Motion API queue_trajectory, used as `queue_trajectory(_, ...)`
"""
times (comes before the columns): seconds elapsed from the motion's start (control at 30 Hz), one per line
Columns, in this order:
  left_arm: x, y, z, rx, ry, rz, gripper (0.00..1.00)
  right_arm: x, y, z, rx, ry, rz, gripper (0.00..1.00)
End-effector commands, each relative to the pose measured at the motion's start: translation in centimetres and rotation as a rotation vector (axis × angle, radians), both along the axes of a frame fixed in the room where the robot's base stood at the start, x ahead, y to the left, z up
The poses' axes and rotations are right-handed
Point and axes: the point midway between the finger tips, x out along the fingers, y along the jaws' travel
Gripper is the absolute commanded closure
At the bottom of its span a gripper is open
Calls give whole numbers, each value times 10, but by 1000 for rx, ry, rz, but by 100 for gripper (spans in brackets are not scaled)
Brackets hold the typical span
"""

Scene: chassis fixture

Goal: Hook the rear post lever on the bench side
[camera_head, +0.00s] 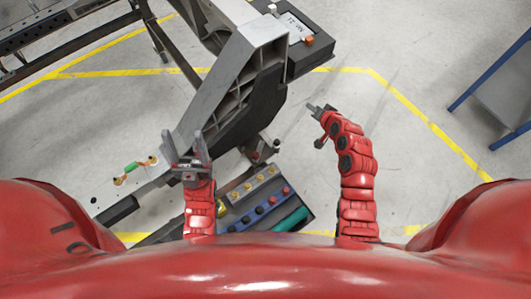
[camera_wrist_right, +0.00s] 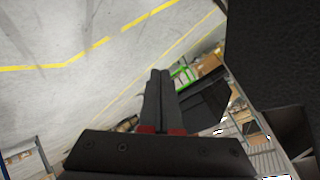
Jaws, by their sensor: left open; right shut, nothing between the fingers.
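The grey chassis fixture (camera_head: 236,62) runs from the top middle down to the left in the head view. A small green-handled part (camera_head: 134,167) with brass-coloured ends sits on its lower left plate. A dark block with an orange knob (camera_head: 309,41) stands at its upper end. I cannot tell which part is the rear post lever. My left gripper (camera_head: 183,137) is open, with its fingers beside the fixture's lower end. My right gripper (camera_head: 315,107) is shut and empty, apart from the fixture on its right. Its closed fingers also show in the right wrist view (camera_wrist_right: 159,90).
A tray (camera_head: 309,216) with several yellow, blue and red knobs lies below the fixture, between my arms. A blue-edged bench (camera_head: 503,87) stands at the far right. Dark metal framing (camera_head: 60,27) fills the upper left. Open floor lies right of my right gripper.

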Motion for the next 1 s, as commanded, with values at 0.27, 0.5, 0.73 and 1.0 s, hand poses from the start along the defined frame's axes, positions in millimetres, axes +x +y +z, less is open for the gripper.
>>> queue_trajectory(0.27,0,0,-7,0,0,0,38,-91,59,-26,113,498,343,100)
queue_trajectory(0.5,0,0,-8,0,0,0,38,-130,68,-22,123,648,458,100)
queue_trajectory(0.73,0,0,-8,0,0,0,38,-131,68,-22,124,652,461,100)
queue_trajectory(1.0,0,0,-21,0,0,0,38,-130,77,-38,122,649,461,100)
